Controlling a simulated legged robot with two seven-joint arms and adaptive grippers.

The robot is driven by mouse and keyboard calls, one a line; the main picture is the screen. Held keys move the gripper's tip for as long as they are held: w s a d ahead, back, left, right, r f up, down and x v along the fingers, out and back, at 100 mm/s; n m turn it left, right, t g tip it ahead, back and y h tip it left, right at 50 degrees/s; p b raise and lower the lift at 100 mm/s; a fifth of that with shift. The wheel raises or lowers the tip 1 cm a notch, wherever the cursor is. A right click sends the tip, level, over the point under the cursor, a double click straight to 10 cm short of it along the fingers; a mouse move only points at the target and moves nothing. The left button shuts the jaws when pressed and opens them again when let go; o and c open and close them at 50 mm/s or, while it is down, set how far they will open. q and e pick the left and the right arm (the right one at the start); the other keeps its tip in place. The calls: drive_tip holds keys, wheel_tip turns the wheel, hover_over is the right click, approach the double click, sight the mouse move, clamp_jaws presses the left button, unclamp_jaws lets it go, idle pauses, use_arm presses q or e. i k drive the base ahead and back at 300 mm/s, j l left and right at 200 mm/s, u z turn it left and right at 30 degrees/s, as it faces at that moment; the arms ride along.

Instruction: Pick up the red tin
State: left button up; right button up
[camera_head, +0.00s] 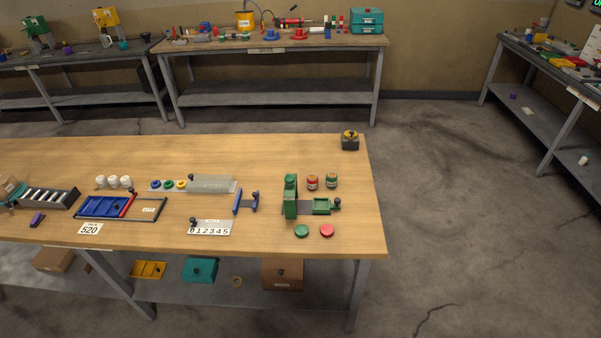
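A small red tin (313,182) with a pale label stands upright on the wooden table, towards its right end. A similar green tin (331,181) stands just to its right. Neither of my grippers is in view.
The wooden table (262,240) also holds white containers (113,182), a blue tray (104,206) and a number plate (210,228). A black box with a yellow top (350,140) stands at the back right corner. Floor (440,200) right of the table is clear.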

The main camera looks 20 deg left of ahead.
sight(312, 180)
drive_tip(key=i+j+z, duration=0.15)
drive_tip(key=j+z, duration=0.15)
drive_tip(key=i+j+z, duration=0.1)
drive_tip(key=j+z, duration=0.2)
drive_tip(key=j, duration=0.2)
drive_tip(key=j+z, duration=0.35)
drive_tip(key=i+j, duration=0.05)
drive_tip(key=j, duration=0.05)
